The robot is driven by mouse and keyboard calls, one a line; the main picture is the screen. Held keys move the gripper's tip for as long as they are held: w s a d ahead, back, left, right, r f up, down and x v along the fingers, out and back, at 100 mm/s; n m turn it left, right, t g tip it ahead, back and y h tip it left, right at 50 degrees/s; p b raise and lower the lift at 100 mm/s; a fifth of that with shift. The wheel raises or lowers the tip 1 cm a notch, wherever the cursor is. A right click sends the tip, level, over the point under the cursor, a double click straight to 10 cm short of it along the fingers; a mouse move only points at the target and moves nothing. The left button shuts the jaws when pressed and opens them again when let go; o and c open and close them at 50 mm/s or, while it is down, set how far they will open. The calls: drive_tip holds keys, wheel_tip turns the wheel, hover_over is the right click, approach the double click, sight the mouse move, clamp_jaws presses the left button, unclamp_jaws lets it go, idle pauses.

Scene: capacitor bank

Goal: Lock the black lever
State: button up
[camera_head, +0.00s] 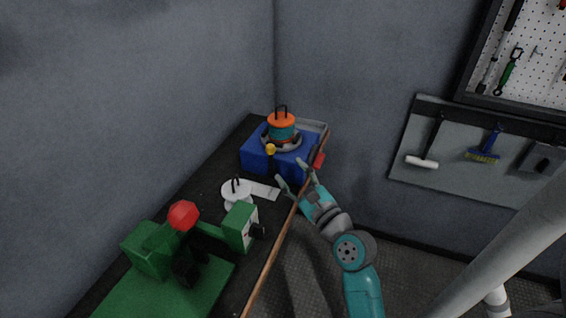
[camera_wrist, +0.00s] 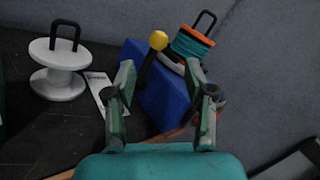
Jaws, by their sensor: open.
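The black lever (camera_head: 271,163) has a yellow ball knob and stands upright at the front of a blue box (camera_head: 256,163) on the workbench. In the wrist view the lever (camera_wrist: 146,68) leans a little and its knob shows between and beyond my fingertips. My gripper (camera_head: 291,173) is open and empty, to the right of the lever and apart from it. In the wrist view my gripper (camera_wrist: 161,72) has its two fingers spread, with the blue box (camera_wrist: 164,100) beyond them. The lever's lower end is partly hidden by the left finger.
A teal and orange spool (camera_head: 281,128) with a black handle sits on the blue box. A white spool (camera_head: 237,192) and a green machine (camera_head: 150,250) with a red ball stand nearer on the bench. A red part (camera_head: 319,160) juts from the box's right side.

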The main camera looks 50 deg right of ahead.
drive_tip(key=shift+v, duration=1)
